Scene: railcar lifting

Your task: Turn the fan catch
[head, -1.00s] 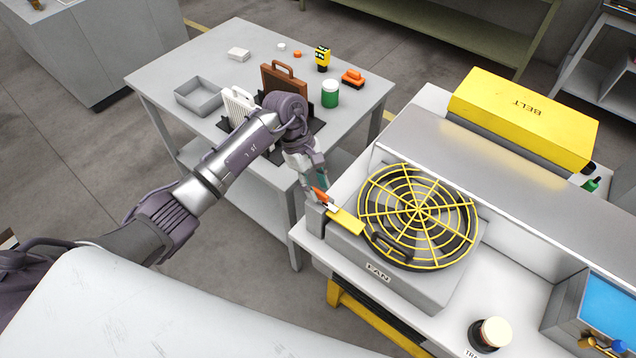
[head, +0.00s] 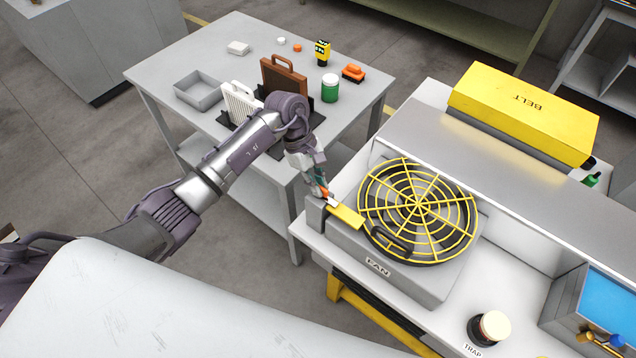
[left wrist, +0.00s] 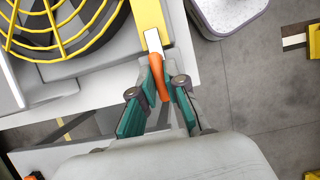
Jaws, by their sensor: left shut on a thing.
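The fan unit (head: 405,283) has a round yellow wire guard (head: 418,210) and a "FAN" label on its front. The fan catch is a yellow bar (head: 346,217) at the left corner of the unit, with an orange grip at its outer end. The bar (left wrist: 148,22) and orange grip (left wrist: 158,75) also show in the left wrist view. My left gripper (head: 322,190) is at that end, and its teal fingers (left wrist: 160,92) are shut on the orange grip. The fingers partly hide the grip in the head view. My right gripper is not in view.
A yellow "BELT" box (head: 525,112) stands behind the fan on the bench. A jar (head: 490,328) and a blue-topped box (head: 596,305) are at the right. A grey table (head: 195,62) behind my left arm holds a tray (head: 198,88), filters and small parts.

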